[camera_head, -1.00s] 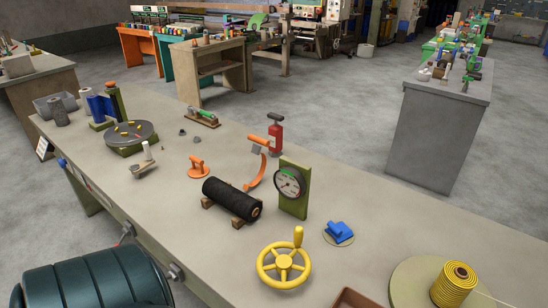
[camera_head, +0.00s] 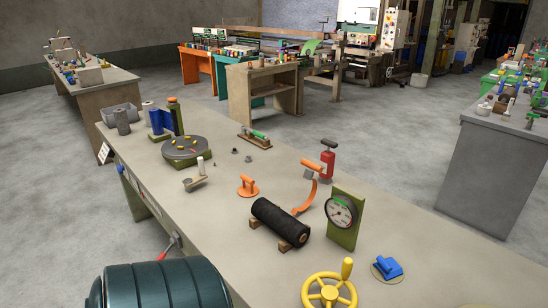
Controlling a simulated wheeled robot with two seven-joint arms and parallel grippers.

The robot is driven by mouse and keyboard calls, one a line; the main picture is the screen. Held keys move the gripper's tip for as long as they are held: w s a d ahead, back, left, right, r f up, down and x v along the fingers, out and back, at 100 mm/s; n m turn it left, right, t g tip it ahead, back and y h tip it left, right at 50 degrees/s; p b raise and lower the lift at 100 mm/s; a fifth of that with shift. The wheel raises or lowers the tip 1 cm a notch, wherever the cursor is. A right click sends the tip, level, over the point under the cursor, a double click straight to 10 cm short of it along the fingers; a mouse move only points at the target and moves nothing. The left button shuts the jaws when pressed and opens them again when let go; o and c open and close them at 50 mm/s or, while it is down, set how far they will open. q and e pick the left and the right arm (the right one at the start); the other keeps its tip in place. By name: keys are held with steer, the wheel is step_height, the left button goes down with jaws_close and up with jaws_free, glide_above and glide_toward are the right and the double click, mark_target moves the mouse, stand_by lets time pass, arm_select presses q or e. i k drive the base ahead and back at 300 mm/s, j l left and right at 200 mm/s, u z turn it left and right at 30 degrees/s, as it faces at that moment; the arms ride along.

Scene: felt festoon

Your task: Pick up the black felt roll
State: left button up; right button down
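The black felt roll (camera_head: 280,222) lies on its side on small wooden supports (camera_head: 288,246) on the long workbench (camera_head: 225,223). Its near end shows an orange-brown core. An orange curved tool and a green-framed dial gauge (camera_head: 341,217) stand just right of it, and an orange handled piece (camera_head: 248,186) sits behind it to the left. Neither of my grippers shows in the head view.
A yellow handwheel (camera_head: 329,289) and a blue handled piece (camera_head: 387,268) are on the bench in front and to the right. A dark green drum (camera_head: 160,285) stands at the bench's near side. A red cylinder (camera_head: 327,163) stands behind the gauge.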

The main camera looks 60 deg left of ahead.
mark_target(296, 233)
steer(key=k+j, duration=0.9)
steer(key=j, duration=0.15)
